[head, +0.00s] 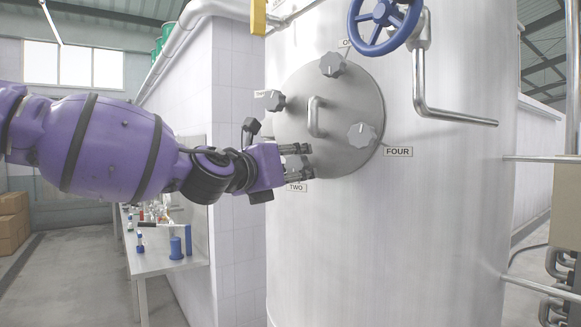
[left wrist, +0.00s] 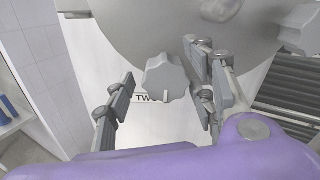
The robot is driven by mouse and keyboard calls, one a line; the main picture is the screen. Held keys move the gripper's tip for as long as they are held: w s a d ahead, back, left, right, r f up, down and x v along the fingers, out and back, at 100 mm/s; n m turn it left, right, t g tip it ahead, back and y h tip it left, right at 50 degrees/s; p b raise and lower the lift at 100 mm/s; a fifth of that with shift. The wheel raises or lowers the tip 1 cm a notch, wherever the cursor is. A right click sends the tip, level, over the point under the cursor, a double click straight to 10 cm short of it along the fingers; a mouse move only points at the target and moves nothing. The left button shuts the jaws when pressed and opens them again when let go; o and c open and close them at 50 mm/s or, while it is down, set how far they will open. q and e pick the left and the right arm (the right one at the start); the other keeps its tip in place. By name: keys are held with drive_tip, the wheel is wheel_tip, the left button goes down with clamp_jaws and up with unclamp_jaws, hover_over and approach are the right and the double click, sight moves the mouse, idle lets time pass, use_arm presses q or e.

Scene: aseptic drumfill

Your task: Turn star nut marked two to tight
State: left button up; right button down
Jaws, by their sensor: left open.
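The star nut marked two (left wrist: 167,78) is a grey lobed knob at the lower left of the round hatch (head: 343,95) on the steel tank. Its label TWO (head: 296,187) sits just below it in the head view. My left gripper (head: 305,161) is at this nut, with its fingers pointing at the tank. In the left wrist view, the open fingers (left wrist: 163,72) stand on either side of the nut, with a gap visible on the left. Contact on the right is unclear. The fingers partly hide the nut in the head view. My right gripper is not in view.
Other star nuts sit at the hatch's left (head: 274,100), top (head: 332,64) and right, marked FOUR (head: 362,135). A bar handle (head: 316,117) crosses the hatch. A blue handwheel (head: 385,22) and bent pipe (head: 452,116) are above and right. A bench (head: 160,262) stands lower left.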

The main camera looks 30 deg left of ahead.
use_arm(q)
drive_tip(key=shift+s, duration=0.1)
drive_tip(key=shift+s+d+r, duration=0.1)
drive_tip(key=shift+s, duration=0.3)
drive_tip(key=s, duration=1.1)
idle(0.3)
